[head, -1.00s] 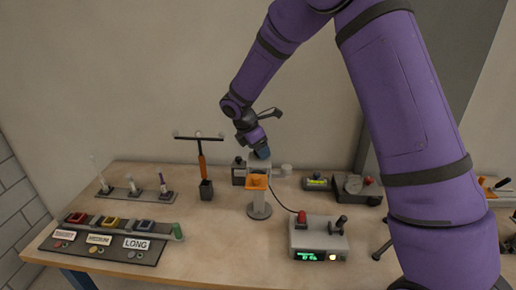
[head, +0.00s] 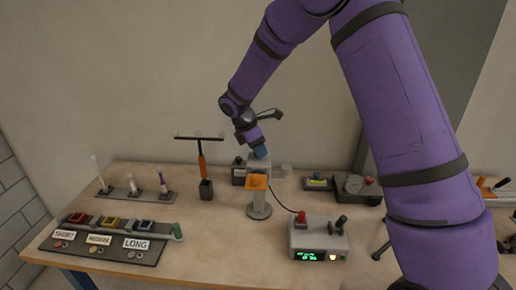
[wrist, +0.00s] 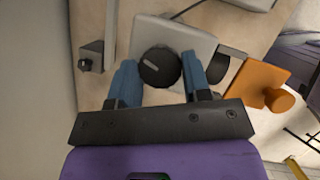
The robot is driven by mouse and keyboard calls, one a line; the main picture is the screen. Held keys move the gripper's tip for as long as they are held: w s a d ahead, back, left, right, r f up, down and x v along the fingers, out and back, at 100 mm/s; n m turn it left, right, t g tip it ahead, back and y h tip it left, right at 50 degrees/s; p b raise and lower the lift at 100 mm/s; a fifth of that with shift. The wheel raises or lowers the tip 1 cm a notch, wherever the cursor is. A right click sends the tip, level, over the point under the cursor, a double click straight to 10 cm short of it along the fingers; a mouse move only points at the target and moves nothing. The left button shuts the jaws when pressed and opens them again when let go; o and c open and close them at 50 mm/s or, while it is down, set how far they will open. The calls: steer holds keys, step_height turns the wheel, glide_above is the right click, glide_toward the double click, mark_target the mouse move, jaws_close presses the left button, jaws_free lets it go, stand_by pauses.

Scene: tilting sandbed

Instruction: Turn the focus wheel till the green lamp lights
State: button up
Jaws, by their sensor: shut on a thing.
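The focus wheel (wrist: 160,66) is a round black knob with a pale mark, on the grey head of a stand. In the wrist view it sits between the two blue fingers of my gripper (wrist: 158,80), which is shut on it. In the head view my gripper (head: 261,152) reaches down onto the stand's grey head, and the wheel is hidden. An orange plate (head: 257,182) is on the front of the stand (head: 259,208). A grey control box (head: 319,238) shows green display digits (head: 310,256) and a small pale round light (head: 333,257). I cannot tell which is the green lamp.
A black board (head: 100,246) with label cards lies at the left front. A rack (head: 137,196) of upright sticks and an orange-handled T-tool (head: 202,165) stand behind it. A dark device (head: 357,188) with a red button is at the right. A cable runs to the control box.

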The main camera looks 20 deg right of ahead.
steer(key=m+g, duration=0.1)
steer(key=m, duration=0.1)
steer(key=m+g, duration=0.1)
steer(key=m, duration=0.2)
steer(key=shift+w+y, duration=0.15)
steer(key=shift+y, duration=0.15)
steer(key=m, duration=0.2)
steer(key=m+g+y, duration=0.1)
steer(key=m, duration=0.2)
steer(key=shift+w+g, duration=0.1)
steer(key=shift+g, duration=0.2)
steer(key=shift+m, duration=0.4)
steer(key=o, duration=0.9)
steer(key=v, duration=1.1)
steer(key=shift+d, duration=0.15)
